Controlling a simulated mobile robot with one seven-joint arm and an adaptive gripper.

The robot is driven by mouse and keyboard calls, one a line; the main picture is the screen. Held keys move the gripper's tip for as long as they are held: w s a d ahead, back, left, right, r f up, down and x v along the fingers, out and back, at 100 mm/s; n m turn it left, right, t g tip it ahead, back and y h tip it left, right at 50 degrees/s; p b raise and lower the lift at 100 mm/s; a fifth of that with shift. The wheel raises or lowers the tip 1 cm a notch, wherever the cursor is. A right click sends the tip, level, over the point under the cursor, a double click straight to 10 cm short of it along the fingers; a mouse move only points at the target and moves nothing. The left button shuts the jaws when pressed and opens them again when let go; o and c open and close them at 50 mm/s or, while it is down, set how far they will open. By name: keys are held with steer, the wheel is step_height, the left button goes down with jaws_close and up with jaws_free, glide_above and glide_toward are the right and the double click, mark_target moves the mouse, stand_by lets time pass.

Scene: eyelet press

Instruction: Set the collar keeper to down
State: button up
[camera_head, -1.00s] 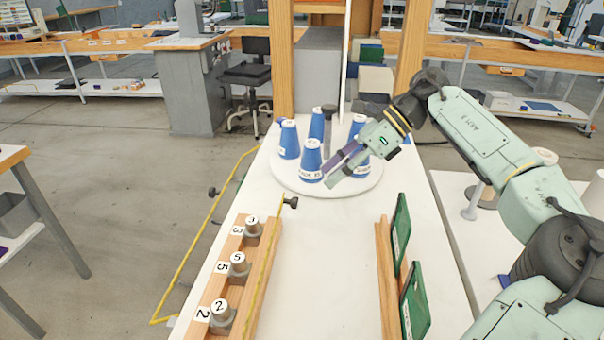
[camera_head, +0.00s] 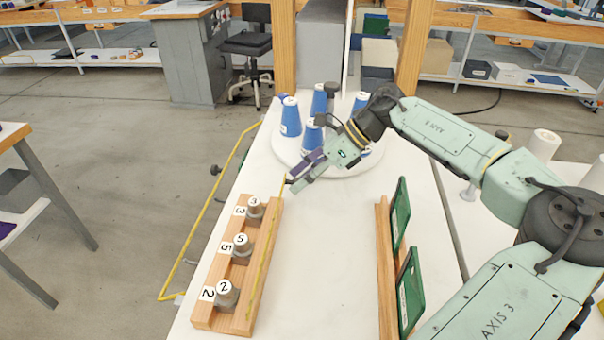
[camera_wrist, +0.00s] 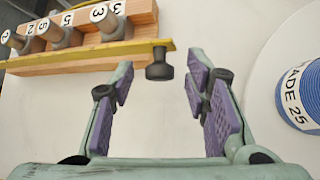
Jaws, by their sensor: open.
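A wooden rack (camera_head: 240,318) at left front holds several grey collars with white caps numbered 3, 5 and 2. A yellow bar, which I take as the collar keeper (camera_head: 265,262), runs along its right side. In the wrist view the yellow bar (camera_wrist: 100,53) crosses in front of the collars and carries a black knob (camera_wrist: 159,66) at its end. My gripper (camera_head: 294,186) is at the far end of the bar. In the wrist view my gripper (camera_wrist: 160,82) is open, with the knob between and slightly beyond its purple-padded fingers, with gaps both sides. In the head view the gripper mostly hides the knob.
A white round turntable (camera_head: 340,170) with several blue cones (camera_head: 290,118) stands just beyond my gripper. Green panels (camera_head: 410,290) stand in a wooden holder at right. The white tabletop between rack and holder is clear. A yellow rod frame (camera_head: 205,228) runs along the table's left side.

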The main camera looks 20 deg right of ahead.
steer(key=shift+f, duration=0.1)
steer(key=shift+c, duration=0.5)
jaws_close()
